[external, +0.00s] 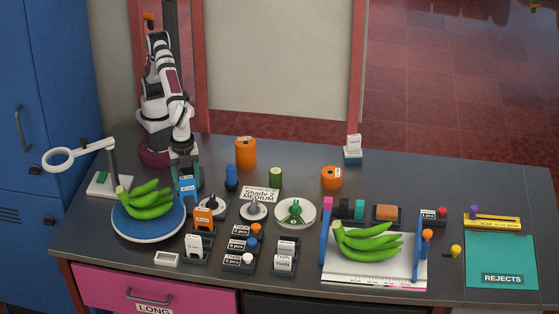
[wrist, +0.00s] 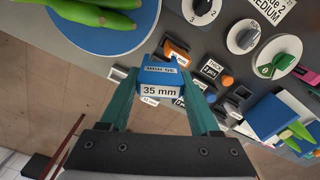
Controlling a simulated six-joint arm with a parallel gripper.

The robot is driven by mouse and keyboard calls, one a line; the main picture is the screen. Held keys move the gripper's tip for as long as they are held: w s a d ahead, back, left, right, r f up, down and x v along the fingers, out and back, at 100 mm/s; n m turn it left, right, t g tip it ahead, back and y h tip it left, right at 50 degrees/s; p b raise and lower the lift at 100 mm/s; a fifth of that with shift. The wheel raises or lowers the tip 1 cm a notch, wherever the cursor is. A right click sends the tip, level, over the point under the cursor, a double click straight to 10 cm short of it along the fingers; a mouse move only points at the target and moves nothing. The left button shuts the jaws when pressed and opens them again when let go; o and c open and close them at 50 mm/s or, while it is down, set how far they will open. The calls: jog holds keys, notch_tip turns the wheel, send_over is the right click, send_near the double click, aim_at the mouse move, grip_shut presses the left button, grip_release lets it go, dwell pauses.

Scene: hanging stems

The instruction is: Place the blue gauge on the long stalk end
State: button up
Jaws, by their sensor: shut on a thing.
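My gripper (wrist: 160,95) has teal fingers and is shut on a blue gauge (wrist: 160,82) marked 35 mm. In the external view my gripper (external: 187,190) points down just right of the blue round plate (external: 122,230). A green banana bunch (external: 148,198) lies on that plate, its stalk end (external: 122,193) at the left. Another green bunch (external: 368,243) lies on a white tray (external: 375,272) between blue end walls, its stalk end (external: 338,229) at the upper left. In the wrist view only part of the plate's bunch (wrist: 95,12) shows, without a clear stalk end.
An orange gauge (external: 203,217) and white gauges (external: 194,243) stand in dark holders in front of my gripper. Dials (external: 255,210), a magnifier stand (external: 112,160), orange cylinders (external: 246,152) and a teal rejects mat (external: 500,255) are around. Some bare counter lies at the back right.

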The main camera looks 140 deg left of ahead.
jog(key=s+a+r+n, duration=0.2)
jog(key=a+n, duration=0.5)
jog(key=a, duration=0.5)
jog(key=s+a+r+n, duration=0.2)
jog(key=a+n, duration=0.4)
jog(key=a, duration=0.6)
jog(key=a+f, duration=1)
jog(key=shift+s+a+f, duration=0.1)
jog(key=shift+a+f, duration=0.05)
jog(key=shift+a, duration=0.25)
jog(key=shift+f, duration=0.2)
jog(key=shift+f, duration=0.1)
jog(key=o, duration=1.4)
